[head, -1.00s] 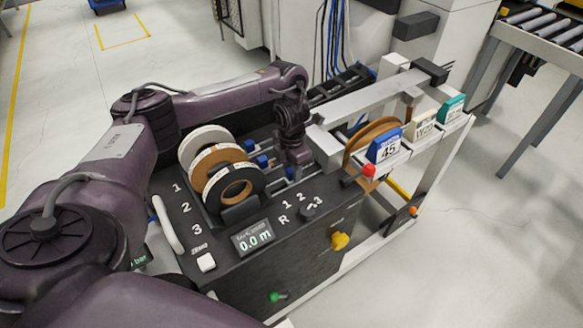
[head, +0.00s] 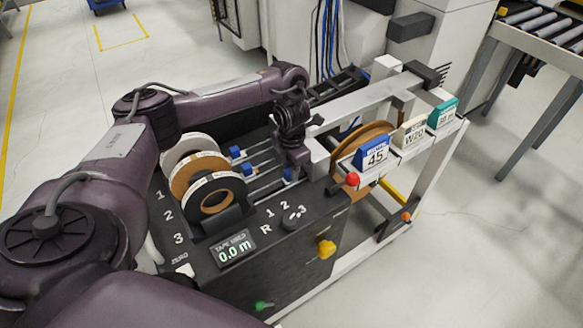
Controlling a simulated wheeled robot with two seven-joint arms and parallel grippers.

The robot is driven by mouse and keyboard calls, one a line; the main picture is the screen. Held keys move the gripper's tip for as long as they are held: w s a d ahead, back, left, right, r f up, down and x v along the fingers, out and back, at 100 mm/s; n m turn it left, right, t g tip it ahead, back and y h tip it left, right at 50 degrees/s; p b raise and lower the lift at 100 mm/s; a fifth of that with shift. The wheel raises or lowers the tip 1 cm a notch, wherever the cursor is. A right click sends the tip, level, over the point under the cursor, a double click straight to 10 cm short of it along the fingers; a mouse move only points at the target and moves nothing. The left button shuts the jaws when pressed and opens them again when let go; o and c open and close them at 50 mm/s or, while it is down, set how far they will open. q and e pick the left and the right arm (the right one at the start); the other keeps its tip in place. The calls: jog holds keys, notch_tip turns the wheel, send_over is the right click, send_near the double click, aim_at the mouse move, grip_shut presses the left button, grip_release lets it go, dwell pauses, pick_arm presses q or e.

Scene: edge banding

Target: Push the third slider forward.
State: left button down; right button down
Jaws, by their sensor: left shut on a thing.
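The black machine (head: 290,262) carries three tape rolls marked 1, 2 and 3, with thin rails running right from them. The first slider's blue block (head: 236,152) and the second slider's blue block (head: 247,169) sit near the rolls. The third slider's blue block (head: 288,175) is farther right on its rail, against my left gripper (head: 296,160). This gripper points down and is shut on the third slider. Its fingertips are partly hidden behind the machine's top. My right gripper is out of view.
The black roll (head: 214,196) stands left of the rails. A dial (head: 294,218), a display reading 0.0 m (head: 234,248) and a red knob (head: 352,179) are in front. A metal beam frame and label cards (head: 374,155) stand close on the right.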

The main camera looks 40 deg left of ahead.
pick_arm(q)
jog(key=shift+w+r, duration=0.1)
jog(key=shift+r, duration=0.15)
jog(key=c, duration=1.2)
grip_release()
jog(key=shift+c, duration=0.2)
jog(key=shift+d, duration=0.1)
jog(key=shift+r, duration=0.35)
notch_tip(320, 180, up, 6)
jog(key=p, duration=0.3)
jog(key=shift+r, duration=0.5)
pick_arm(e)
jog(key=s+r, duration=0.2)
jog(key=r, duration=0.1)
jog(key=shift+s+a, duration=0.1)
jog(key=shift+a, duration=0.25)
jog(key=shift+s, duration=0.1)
